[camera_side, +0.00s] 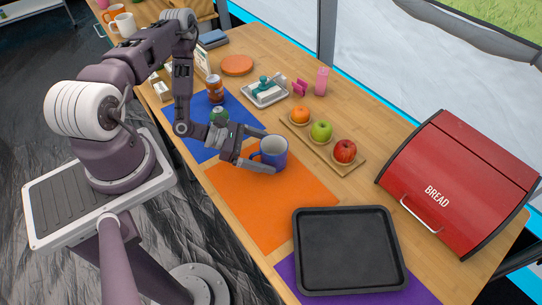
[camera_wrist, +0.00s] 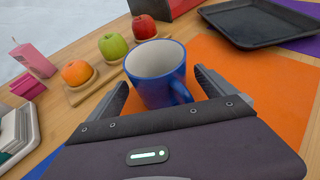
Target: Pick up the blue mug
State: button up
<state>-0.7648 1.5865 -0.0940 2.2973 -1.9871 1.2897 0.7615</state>
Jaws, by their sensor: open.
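The blue mug (camera_side: 273,153) stands upright on the table at the far edge of the orange placemat (camera_side: 283,205), white inside. It also shows in the wrist view (camera_wrist: 155,82), with its handle turned toward my gripper. My gripper (camera_side: 254,153) is open and low at the mug, with one finger on either side of it. In the wrist view the fingers of my gripper (camera_wrist: 160,95) flank the lower mug with nothing clamped. I cannot tell whether either finger touches the mug.
A wooden board (camera_side: 315,142) with an orange, a green apple and a red apple lies just beyond the mug. A black baking tray (camera_side: 347,248) and red bread box (camera_side: 459,181) stand to the right.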

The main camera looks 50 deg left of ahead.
jog(key=shift+w+d+f, duration=0.3)
jog(key=shift+w+d, duration=0.15)
jog(key=shift+w, duration=0.05)
jog(key=c, duration=1.5)
jog(key=shift+r, duration=0.15)
